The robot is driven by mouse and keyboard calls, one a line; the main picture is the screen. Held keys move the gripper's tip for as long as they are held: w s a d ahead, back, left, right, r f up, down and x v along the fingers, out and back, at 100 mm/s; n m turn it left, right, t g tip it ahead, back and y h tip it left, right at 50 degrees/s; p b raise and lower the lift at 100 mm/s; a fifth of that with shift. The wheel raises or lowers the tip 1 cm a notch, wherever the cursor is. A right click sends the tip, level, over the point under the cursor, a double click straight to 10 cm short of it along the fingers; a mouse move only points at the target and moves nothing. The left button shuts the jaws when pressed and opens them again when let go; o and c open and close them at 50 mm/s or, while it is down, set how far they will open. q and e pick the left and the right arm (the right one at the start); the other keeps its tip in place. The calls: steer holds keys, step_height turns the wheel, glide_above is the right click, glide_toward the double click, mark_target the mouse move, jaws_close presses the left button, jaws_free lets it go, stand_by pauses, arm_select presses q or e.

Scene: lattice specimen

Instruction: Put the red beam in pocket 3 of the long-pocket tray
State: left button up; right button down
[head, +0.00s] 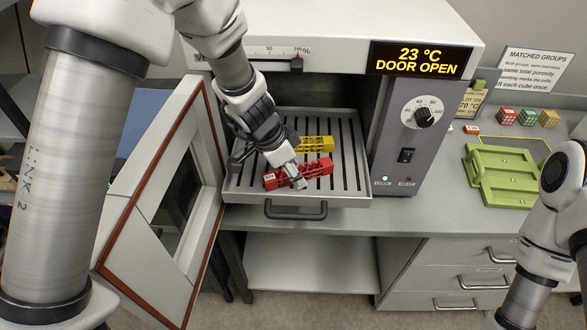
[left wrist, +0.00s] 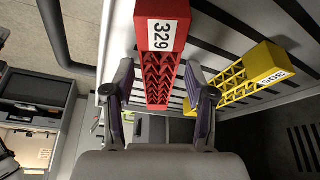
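The red beam (head: 318,168) is a lattice bar with a white end label, 329, in the left wrist view (left wrist: 160,78). It lies at the front of the slotted oven shelf (head: 346,185). My left gripper (head: 292,176) reaches down over it from above. In the left wrist view its two fingers (left wrist: 160,92) stand on either side of the beam, with small gaps showing, so it looks open. The green tray (head: 508,181), apparently the long-pocket tray, is on the bench at right; its pocket numbers cannot be read. My right arm is at the right edge, its gripper out of view.
A yellow beam (head: 318,144), labelled 305 in the left wrist view (left wrist: 245,78), lies just behind the red one. The oven door (head: 165,205) stands open at left. The control panel (head: 408,130) stands between shelf and green tray. Small coloured cubes (head: 528,117) are behind the tray.

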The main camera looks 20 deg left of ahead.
arm_select(q)
steer(key=shift+r, duration=0.1)
steer(key=p+v, duration=0.2)
steer(key=v, duration=1)
steer(key=shift+s, duration=0.15)
